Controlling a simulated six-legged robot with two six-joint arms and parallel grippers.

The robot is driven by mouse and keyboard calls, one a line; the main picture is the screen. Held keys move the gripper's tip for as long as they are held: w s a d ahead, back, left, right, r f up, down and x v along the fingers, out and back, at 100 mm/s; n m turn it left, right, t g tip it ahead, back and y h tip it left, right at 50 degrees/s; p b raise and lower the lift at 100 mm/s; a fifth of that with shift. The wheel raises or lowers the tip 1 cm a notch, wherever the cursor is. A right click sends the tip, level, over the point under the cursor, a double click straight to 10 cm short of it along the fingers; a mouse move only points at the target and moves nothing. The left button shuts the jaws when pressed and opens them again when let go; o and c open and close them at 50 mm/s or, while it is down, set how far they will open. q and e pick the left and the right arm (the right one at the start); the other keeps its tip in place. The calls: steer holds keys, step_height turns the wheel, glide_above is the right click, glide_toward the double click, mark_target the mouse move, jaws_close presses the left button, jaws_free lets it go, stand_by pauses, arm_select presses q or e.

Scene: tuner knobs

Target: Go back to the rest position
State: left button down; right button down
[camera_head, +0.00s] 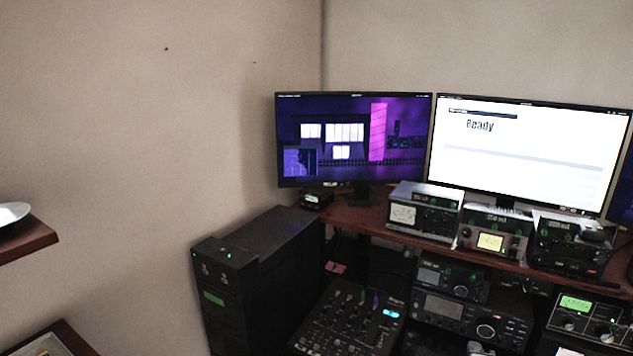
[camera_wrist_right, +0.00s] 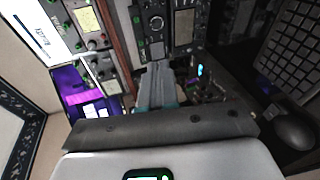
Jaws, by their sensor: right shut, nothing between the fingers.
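My right gripper (camera_wrist_right: 157,72) shows in the right wrist view, its grey fingers together with nothing between them. It points toward the radio gear and no knob is seen in its grip. In the head view I make out neither gripper nor arm. Small tuner radios (camera_head: 494,237) stand on the wooden desk (camera_head: 361,217) below the screens, and a lower radio (camera_head: 470,317) sits under the desk top. A radio with a round knob (camera_wrist_right: 153,24) shows beyond the fingers in the wrist view.
A black cabinet (camera_head: 257,270) and a mixer (camera_head: 350,318) stand lower left. A keyboard (camera_wrist_right: 292,52) and mouse (camera_wrist_right: 288,126) lie at right in the wrist view.

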steer(key=s+a+f+m+g+y, duration=0.1)
steer(key=s+a+f+g+y, duration=0.1)
steer(key=s+a+f, duration=0.3)
steer(key=s+a+f+g+y, duration=0.2)
steer(key=a+f, duration=0.1)
steer(key=f, duration=0.5)
steer(key=s+a+f+m+g+y, duration=0.1)
steer(key=s+a+f+y, duration=0.1)
steer(key=s+a+f, duration=0.3)
steer(key=s+a+f+m+g+y, duration=0.1)
steer(key=s+a+f+m+g, duration=0.3)
steer(key=s+m, duration=0.3)
steer(key=s+a+f+m+g+y, duration=0.2)
steer(key=s+a+f+m+g, duration=0.2)
steer(key=s+m, duration=0.3)
steer(key=s, duration=0.5)
steer(key=shift+a+g+y, duration=0.2)
steer(key=shift+g+y, duration=0.1)
steer(key=shift+r, duration=0.1)
